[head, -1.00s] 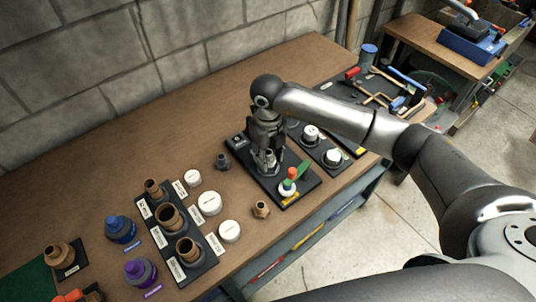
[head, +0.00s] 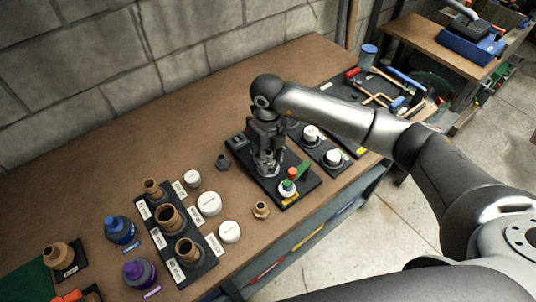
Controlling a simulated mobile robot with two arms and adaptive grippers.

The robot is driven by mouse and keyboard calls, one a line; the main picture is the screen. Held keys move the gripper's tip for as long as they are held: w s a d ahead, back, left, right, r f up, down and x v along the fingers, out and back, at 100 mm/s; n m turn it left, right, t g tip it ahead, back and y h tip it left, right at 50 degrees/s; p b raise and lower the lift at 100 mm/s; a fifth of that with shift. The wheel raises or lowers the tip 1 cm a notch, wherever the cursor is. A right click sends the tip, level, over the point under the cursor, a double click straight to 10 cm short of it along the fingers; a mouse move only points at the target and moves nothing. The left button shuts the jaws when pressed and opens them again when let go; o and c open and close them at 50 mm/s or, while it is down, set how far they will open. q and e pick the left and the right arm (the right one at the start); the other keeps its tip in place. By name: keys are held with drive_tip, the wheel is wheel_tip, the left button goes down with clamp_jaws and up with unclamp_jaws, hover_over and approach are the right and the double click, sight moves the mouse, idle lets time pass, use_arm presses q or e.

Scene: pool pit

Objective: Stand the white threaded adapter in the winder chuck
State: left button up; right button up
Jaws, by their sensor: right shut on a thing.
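My right gripper (head: 267,168) points down over the black winder board (head: 303,177), at the place of the chuck. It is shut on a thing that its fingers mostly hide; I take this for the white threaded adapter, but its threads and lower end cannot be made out. The chuck is hidden behind the fingers, so I cannot tell whether the adapter sits in it. An orange knob (head: 292,173) and a green lever stand on the board beside the gripper. My left gripper is not in view.
Blue (head: 119,229) and purple (head: 139,272) fittings stand further left. Tools lie at the far right.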

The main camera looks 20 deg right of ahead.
drive_tip(key=shift+f, duration=0.2)
drive_tip(key=shift+f+b, duration=0.65)
drive_tip(key=shift+b, duration=0.15)
drive_tip(key=shift+r, duration=0.1)
idle(0.3)
drive_tip(key=o, duration=1.1)
drive_tip(key=o, duration=0.4)
